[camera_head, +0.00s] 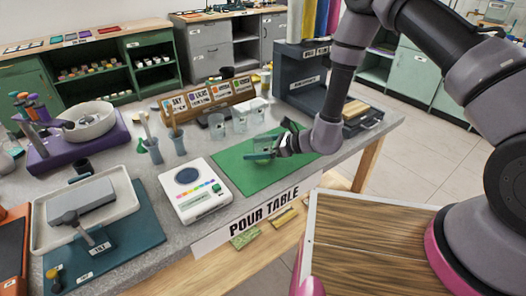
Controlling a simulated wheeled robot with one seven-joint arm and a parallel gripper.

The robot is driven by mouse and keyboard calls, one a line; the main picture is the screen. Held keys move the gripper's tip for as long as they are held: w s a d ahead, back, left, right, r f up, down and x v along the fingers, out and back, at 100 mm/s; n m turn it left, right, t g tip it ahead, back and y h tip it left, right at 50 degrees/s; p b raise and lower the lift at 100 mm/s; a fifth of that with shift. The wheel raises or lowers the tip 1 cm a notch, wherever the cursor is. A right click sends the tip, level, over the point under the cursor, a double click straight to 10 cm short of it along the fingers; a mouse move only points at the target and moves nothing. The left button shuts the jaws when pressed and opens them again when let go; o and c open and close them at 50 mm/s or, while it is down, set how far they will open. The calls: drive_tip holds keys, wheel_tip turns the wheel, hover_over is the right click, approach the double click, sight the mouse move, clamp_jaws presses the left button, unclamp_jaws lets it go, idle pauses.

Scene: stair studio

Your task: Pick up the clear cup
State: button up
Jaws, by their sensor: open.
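A clear cup (262,146) stands on the green mat (242,173) at the front of the pour table. My gripper (272,147) reaches in from the right, low over the mat at the cup. Its jaws are open, and one finger overlaps the cup in this view. I cannot tell whether the fingers touch the cup or how much of it lies between them. Other clear cups (217,126) stand in a group just behind the mat.
A white scale-like device (195,190) sits left of the mat. Grey-blue containers with sticks (178,143) stand behind it. A dark press-like machine (303,75) is at the back right. A tray (85,212) and a purple stand (80,148) fill the left.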

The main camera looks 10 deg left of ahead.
drive_tip(key=shift+a+f, duration=0.2)
drive_tip(key=shift+a, duration=0.3)
drive_tip(key=c, duration=1.3)
drive_tip(key=shift+r, duration=0.1)
